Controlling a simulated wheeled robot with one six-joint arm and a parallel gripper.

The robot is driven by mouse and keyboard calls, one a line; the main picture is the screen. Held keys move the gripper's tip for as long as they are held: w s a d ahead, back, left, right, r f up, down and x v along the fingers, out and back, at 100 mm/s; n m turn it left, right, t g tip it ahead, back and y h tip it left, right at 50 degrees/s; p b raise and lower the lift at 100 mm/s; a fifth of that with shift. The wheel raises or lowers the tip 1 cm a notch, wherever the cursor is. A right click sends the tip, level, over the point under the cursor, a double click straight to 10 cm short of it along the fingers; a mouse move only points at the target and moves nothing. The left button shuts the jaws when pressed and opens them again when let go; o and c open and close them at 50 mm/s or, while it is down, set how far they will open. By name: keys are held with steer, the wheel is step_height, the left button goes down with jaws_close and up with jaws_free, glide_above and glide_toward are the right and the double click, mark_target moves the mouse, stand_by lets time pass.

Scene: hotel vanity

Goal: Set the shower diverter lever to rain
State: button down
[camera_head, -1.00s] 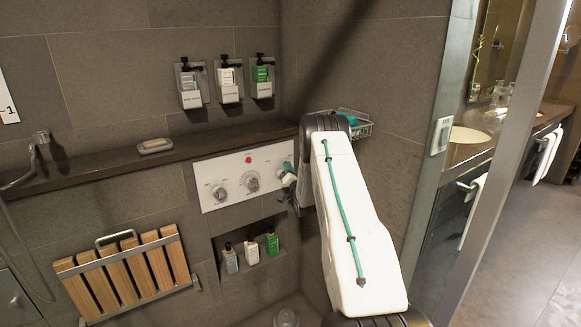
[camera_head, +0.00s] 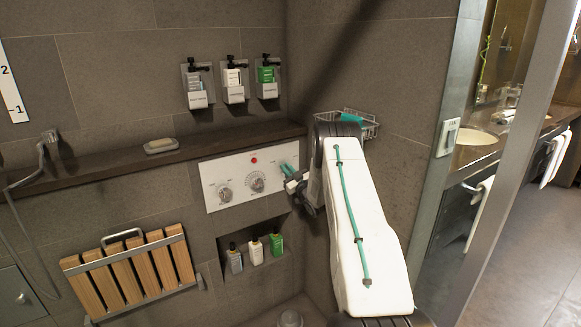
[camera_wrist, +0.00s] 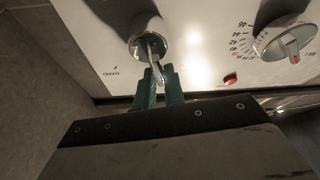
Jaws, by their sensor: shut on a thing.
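A white shower control panel (camera_head: 213,203) is set in the tiled wall, with two round knobs and a red dot. The chrome diverter lever (camera_wrist: 160,73) sticks out of a round base at the panel's end in the wrist view. My gripper (camera_wrist: 157,68) is shut on the lever, its green fingertips on either side of it. Small lettering (camera_wrist: 111,73) beside the lever appears upside down and is hard to read. In the head view my gripper (camera_head: 288,170) is at the panel's right end, and it hides the lever there.
A dark ledge (camera_head: 100,162) with a soap dish runs above the panel. A niche with several bottles (camera_head: 255,250) lies below it. A slatted wooden seat (camera_head: 130,270) is at the left. A wire basket (camera_head: 362,122) hangs in the corner behind my arm.

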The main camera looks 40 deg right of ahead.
steer(key=shift+w+a+f+n+g+y, duration=0.15)
steer(key=shift+a+n+y, duration=0.15)
steer(key=shift+n+y, duration=0.65)
steer(key=shift+a+n+g+y, duration=0.1)
steer(key=shift+a+n+y, duration=0.25)
steer(key=shift+n, duration=1.1)
steer(key=shift+w+a+f+n+g+y, duration=0.1)
steer(key=shift+a+n+g+y, duration=0.1)
steer(key=shift+n+y, duration=0.75)
steer(key=shift+n+h, duration=0.25)
steer(key=shift+n, duration=0.2)
steer(key=c, duration=1.5)
jaws_free()
steer(key=shift+a, duration=0.1)
steer(key=shift+s, duration=0.1)
steer(key=shift+f, duration=0.1)
steer(key=v, duration=0.7)
steer(key=shift+s, duration=0.4)
